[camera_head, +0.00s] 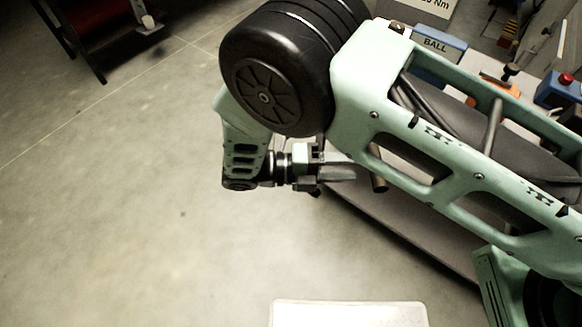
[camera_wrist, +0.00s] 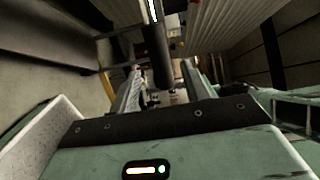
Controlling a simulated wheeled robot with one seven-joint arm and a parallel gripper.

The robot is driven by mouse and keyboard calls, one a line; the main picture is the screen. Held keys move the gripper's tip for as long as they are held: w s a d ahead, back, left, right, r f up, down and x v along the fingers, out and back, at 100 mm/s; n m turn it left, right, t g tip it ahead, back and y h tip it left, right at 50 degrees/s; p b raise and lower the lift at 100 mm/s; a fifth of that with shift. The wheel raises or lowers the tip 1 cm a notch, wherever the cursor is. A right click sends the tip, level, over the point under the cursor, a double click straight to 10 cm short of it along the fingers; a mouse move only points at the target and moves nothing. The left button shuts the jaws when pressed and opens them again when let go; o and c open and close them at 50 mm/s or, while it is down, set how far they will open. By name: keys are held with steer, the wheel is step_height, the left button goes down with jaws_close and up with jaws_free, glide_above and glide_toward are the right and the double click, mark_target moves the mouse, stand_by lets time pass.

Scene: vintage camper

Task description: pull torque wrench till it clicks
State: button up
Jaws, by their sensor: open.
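The torque wrench shows as a dark rounded handle (camera_wrist: 157,55) in the wrist view. It reaches in from the top, with a bright metal part above it. In the head view a short dark rod end (camera_head: 379,182), apparently the same handle, sticks out from behind my arm just right of my fingers. My gripper (camera_head: 342,166) is open at the bench's near edge; it also shows in the wrist view (camera_wrist: 164,82). The handle appears between the two fingers there; I cannot tell whether either touches it. My arm hides the rest of the wrench in the head view.
A dark-edged bench (camera_head: 400,225) runs under my arm. On it are a blue bin marked BALL (camera_head: 437,44), an orange item (camera_head: 497,91) and a blue box with a red button (camera_head: 562,88). A red cabinet (camera_head: 95,18) stands far left. The floor at left is clear.

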steer(key=a+b, duration=0.1)
steer(key=a, duration=1)
steer(key=shift+s, duration=0.3)
stand_by(0.6)
